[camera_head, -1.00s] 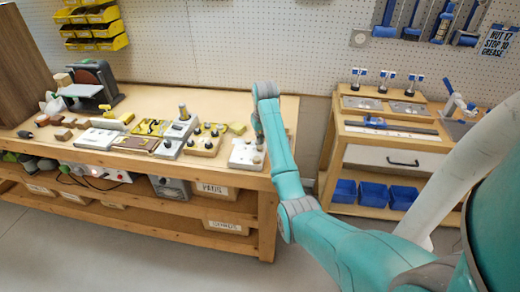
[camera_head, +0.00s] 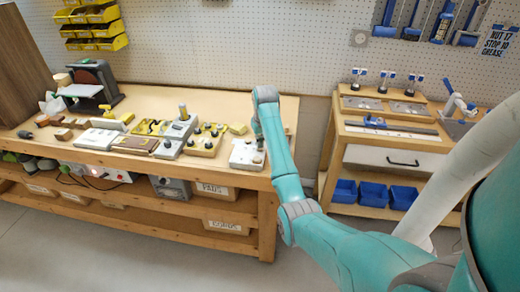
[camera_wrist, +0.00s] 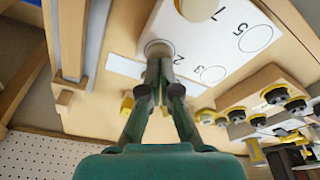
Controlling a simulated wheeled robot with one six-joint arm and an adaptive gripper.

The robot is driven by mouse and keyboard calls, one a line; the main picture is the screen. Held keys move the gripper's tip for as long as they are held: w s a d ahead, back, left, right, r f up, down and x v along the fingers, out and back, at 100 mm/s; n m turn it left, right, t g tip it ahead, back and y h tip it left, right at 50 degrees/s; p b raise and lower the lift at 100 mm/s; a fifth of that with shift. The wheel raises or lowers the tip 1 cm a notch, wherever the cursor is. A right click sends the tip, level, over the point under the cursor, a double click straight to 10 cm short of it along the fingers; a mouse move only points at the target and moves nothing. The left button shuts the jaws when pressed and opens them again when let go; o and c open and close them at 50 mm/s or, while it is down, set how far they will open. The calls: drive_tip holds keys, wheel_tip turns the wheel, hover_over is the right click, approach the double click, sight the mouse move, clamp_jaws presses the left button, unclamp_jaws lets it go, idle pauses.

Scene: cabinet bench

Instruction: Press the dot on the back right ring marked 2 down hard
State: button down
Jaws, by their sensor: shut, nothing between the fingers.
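The white plate (camera_wrist: 226,38) with printed numbered rings fills the upper middle of the wrist view. In the head view the plate (camera_head: 243,157) lies on the right end of the wooden bench. The ring marked 2 (camera_wrist: 157,46) is at my fingertips, which cover part of it; its dot is hidden. In the head view my gripper (camera_head: 260,142) is mostly hidden by my arm.
A round knob (camera_wrist: 200,8) stands on the plate. A wooden block with black and yellow knobs (camera_head: 205,140) sits left of the plate. More fixtures line the bench further left. A second bench (camera_head: 385,125) with blue bins stands to the right, across a gap.

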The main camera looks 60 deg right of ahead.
drive_tip(key=shift+f, duration=0.3)
idle(0.5)
drive_tip(key=shift+r, duration=0.1)
idle(1.2)
drive_tip(key=shift+r, duration=3)
